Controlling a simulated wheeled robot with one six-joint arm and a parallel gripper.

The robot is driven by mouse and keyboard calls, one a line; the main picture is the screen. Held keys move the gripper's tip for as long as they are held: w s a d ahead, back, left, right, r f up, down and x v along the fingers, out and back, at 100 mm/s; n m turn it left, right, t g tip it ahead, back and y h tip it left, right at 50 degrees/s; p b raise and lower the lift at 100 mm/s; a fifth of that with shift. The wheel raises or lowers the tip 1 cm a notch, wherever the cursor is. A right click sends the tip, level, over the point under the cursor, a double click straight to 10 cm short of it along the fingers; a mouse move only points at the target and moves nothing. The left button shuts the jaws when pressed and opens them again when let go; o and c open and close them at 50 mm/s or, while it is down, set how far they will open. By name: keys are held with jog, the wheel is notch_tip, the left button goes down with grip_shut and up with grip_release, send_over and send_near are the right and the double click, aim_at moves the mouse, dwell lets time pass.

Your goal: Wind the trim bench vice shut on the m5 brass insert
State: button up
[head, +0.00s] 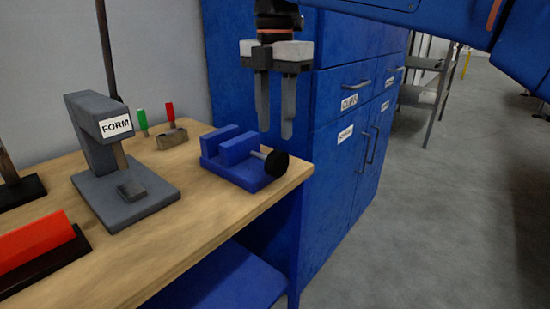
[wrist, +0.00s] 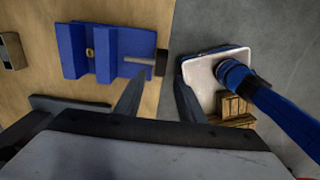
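The blue bench vice (head: 235,150) sits at the right front corner of the wooden bench. Its screw ends in a black round knob (head: 276,163) facing the bench edge. In the wrist view the vice (wrist: 75,45) is at upper left, with its knob (wrist: 161,63) to the right. The small brass insert (wrist: 89,53) shows in the narrow gap between the jaws; I cannot tell whether both jaws touch it. In the head view it is hidden. My gripper (head: 276,133) points down above the knob, fingers apart and empty. Its fingertips also show in the wrist view (wrist: 157,97), apart from the knob.
A grey press marked FORM (head: 115,150) stands left of the vice. Behind are a green-handled tool (head: 143,121) and a block with a red handle (head: 171,137). A red piece (head: 35,240) lies in a black holder. A blue cabinet (head: 340,130) stands close behind my gripper.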

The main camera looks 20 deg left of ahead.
aim_at(275, 153)
notch_tip(275, 153, down, 9)
jog(key=shift+r, duration=0.15)
dwell(0.4)
grip_shut()
